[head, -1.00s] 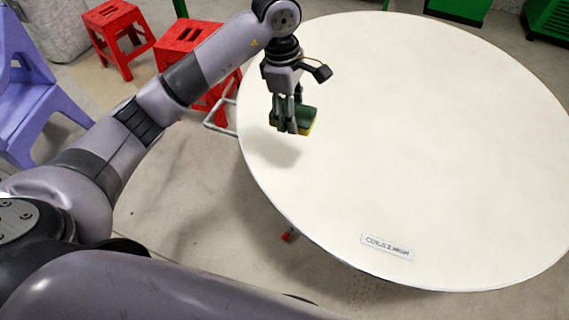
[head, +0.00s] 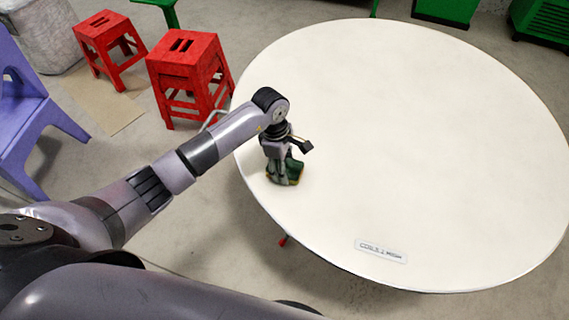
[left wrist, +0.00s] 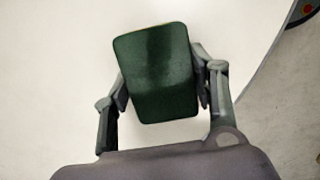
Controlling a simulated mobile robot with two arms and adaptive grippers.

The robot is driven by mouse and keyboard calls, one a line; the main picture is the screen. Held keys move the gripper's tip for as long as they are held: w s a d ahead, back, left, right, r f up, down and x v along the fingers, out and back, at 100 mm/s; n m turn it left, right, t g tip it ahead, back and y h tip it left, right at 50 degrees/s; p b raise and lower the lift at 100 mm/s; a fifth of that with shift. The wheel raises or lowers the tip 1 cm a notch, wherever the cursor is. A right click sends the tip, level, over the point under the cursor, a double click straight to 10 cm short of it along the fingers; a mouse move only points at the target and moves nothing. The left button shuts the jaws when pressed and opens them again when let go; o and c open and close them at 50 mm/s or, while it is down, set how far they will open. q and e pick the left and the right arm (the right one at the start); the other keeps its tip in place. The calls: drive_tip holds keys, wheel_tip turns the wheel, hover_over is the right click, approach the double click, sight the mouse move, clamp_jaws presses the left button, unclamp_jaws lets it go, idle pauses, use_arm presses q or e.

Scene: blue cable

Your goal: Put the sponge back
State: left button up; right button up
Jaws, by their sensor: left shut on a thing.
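The sponge (head: 294,170) is green on one face with a yellow layer on the other. It is at the left part of the round white table (head: 400,130). My left gripper (head: 284,180) is shut on it, pointing down. In the left wrist view the sponge's dark green face (left wrist: 155,75) fills the space between the two fingers of the left gripper (left wrist: 160,90), slightly tilted. The sponge is low at the tabletop; I cannot tell whether it touches. My right gripper is not in view.
A small printed label (head: 381,250) lies near the table's front edge. Red stools (head: 187,75) and a purple chair (head: 30,105) stand on the floor to the left. Green crates (head: 540,35) stand behind the table. Most of the tabletop is clear.

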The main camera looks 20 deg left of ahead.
use_arm(q)
drive_tip(key=shift+f, duration=0.1)
drive_tip(key=shift+f, duration=0.15)
drive_tip(key=o, duration=1.1)
drive_tip(key=r, duration=0.4)
drive_tip(key=a+r+b, duration=0.1)
drive_tip(key=r, duration=0.7)
drive_tip(key=shift+w+a+r, duration=0.1)
drive_tip(key=shift+a+r, duration=0.05)
drive_tip(key=shift+a, duration=0.25)
